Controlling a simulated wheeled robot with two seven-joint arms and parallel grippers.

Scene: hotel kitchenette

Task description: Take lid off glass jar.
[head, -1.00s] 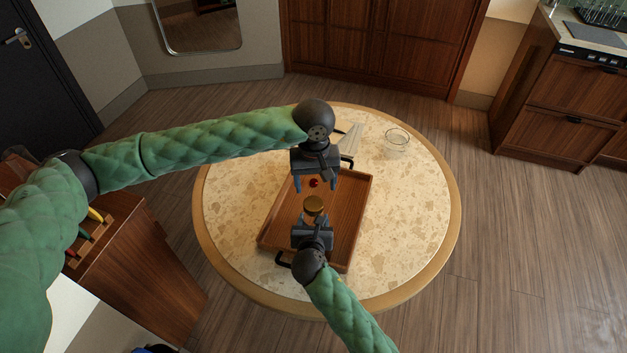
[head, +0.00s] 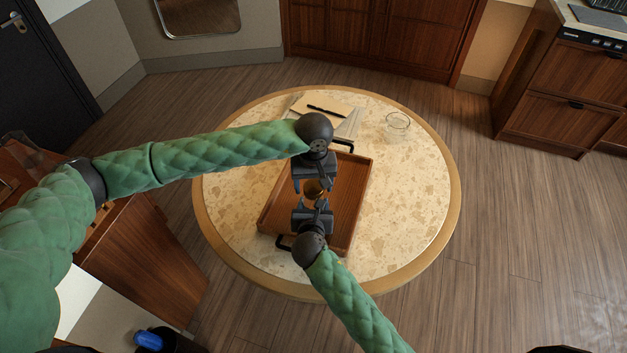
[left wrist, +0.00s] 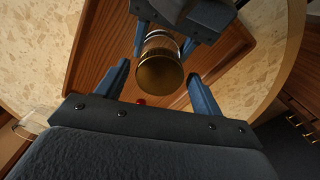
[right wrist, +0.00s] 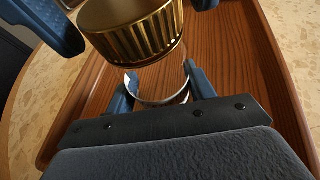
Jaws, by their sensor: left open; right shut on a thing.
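The glass jar has a ribbed gold lid (head: 315,186), upright on top. The lid looms large in the right wrist view (right wrist: 135,32) and also shows in the left wrist view (left wrist: 160,73). The clear jar body (right wrist: 160,88) is between the fingers of my right gripper (head: 313,207), which is shut on it over the wooden tray. I cannot tell whether its base touches the tray. My left gripper (head: 315,189) is open, coming from the far side, with one finger at each side of the lid. A gap shows between those fingers and the lid.
The wooden tray (head: 347,215) with black handles lies on the round stone-topped table (head: 235,205). A notepad with a pen (head: 326,108) lies behind it. An empty glass (head: 397,121) stands at the back right. A small red thing (left wrist: 140,101) shows in the tray.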

